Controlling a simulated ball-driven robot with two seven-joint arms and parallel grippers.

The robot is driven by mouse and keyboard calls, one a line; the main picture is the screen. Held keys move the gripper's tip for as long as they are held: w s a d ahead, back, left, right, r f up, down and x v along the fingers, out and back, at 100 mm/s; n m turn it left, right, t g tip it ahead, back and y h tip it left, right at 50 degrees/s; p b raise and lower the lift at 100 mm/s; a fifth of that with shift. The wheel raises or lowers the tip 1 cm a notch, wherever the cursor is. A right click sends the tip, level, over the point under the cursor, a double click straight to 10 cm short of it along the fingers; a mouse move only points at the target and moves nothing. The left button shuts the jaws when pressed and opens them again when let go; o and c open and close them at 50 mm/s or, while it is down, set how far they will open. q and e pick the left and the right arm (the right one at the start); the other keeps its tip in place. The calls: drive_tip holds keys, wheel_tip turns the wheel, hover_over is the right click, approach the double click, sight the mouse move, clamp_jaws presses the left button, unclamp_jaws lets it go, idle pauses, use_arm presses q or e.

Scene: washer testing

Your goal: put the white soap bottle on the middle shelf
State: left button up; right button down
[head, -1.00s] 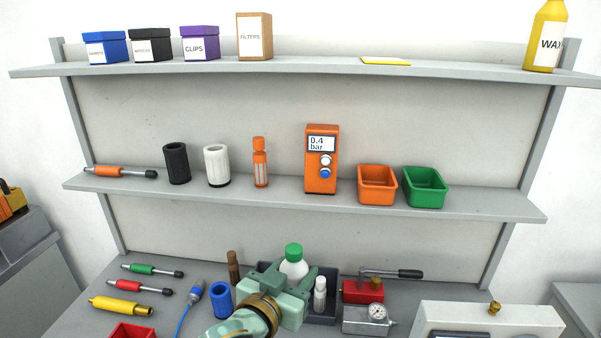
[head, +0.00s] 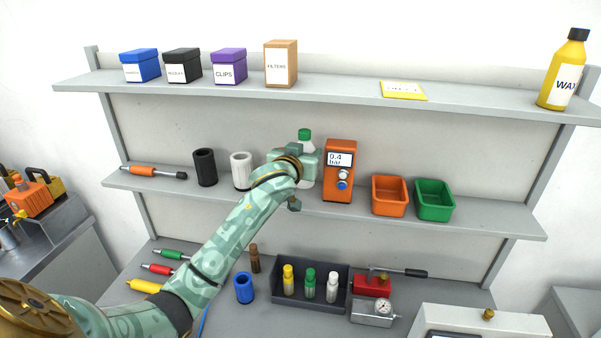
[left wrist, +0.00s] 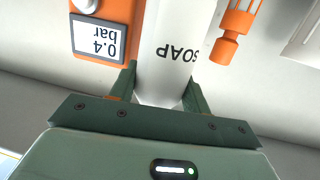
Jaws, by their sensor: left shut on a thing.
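The white soap bottle (head: 307,174) with a green cap is upright in front of or at the middle shelf (head: 460,224), just left of the orange 0.4 bar gauge (head: 340,180). My left gripper (head: 305,160) is shut on it. In the left wrist view the bottle (left wrist: 178,50) shows its SOAP lettering upside down between the two green fingers (left wrist: 163,88). My arm hides part of the bottle, and I cannot tell whether its base touches the shelf. My right gripper is not in view.
On the middle shelf are a black cup (head: 205,167), a white cup (head: 241,170), an orange bin (head: 389,196) and a green bin (head: 433,201). An orange tool (left wrist: 232,35) is close beside the bottle. A dark tray (head: 345,285) with small bottles is below.

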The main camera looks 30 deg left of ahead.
use_arm(q)
drive_tip(key=f, duration=0.2)
drive_tip(key=w+a+f, duration=0.1)
drive_tip(key=f, duration=0.2)
drive_tip(key=w+a+f, duration=0.1)
drive_tip(key=f, duration=0.1)
drive_tip(key=shift+w+a+f, duration=0.1)
drive_tip(key=shift+a+f, duration=0.05)
drive_tip(key=shift+a, duration=0.1)
drive_tip(key=o, duration=0.9)
drive_tip(key=shift+f, duration=0.15)
